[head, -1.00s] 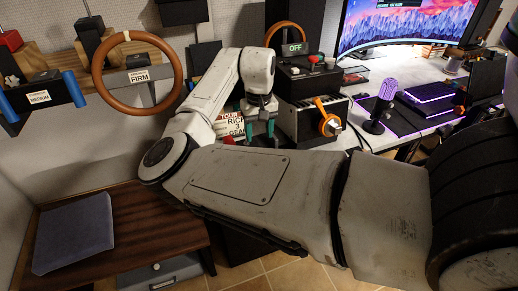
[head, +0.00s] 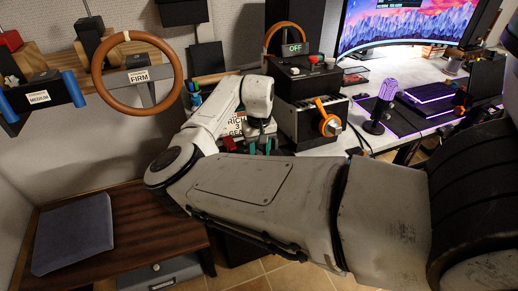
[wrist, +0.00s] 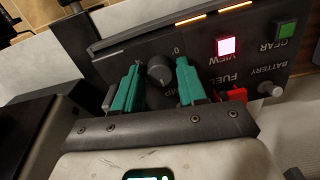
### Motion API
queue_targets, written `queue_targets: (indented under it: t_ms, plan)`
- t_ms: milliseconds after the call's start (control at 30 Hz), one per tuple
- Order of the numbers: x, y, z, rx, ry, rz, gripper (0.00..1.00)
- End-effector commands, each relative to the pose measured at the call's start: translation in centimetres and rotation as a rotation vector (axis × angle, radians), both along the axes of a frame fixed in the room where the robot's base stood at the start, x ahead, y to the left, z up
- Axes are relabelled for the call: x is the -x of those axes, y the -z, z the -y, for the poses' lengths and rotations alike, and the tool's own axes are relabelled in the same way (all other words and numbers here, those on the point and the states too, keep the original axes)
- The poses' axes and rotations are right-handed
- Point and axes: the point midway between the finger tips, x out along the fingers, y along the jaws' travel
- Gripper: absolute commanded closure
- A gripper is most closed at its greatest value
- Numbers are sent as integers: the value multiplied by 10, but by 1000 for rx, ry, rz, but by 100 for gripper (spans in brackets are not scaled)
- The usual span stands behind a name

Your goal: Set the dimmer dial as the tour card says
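The dimmer dial (wrist: 160,70) is a small dark round knob with a pale mark, on a dark panel (wrist: 205,50) in the wrist view. A "0" is printed above it, and upside-down lettering beside it is partly hidden. My gripper (wrist: 158,82) is open, with one teal finger on each side of the dial; I cannot tell whether either finger touches it. In the head view my gripper (head: 259,146) is low beside the desk, and the dial is hidden there.
Near the dial are a lit VIEW button (wrist: 226,46), a green GEAR button (wrist: 286,29), a red FUEL switch (wrist: 234,95) and a silver BATTERY knob (wrist: 270,89). A black box with an orange lever (head: 329,123) stands right of my gripper.

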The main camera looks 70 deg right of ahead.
Motion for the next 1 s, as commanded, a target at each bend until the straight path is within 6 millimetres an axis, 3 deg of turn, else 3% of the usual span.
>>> queue_targets:
  t_ms: [67, 400, 767, 1000]
  plan:
    - [0, 0, 0, 0, 0, 0, 67]
    - [0, 0, 0, 0, 0, 0, 99]
    - [0, -2, 0, 2, 57, -1, 100]
    - [1, -3, 0, 2, 215, -3, 100]
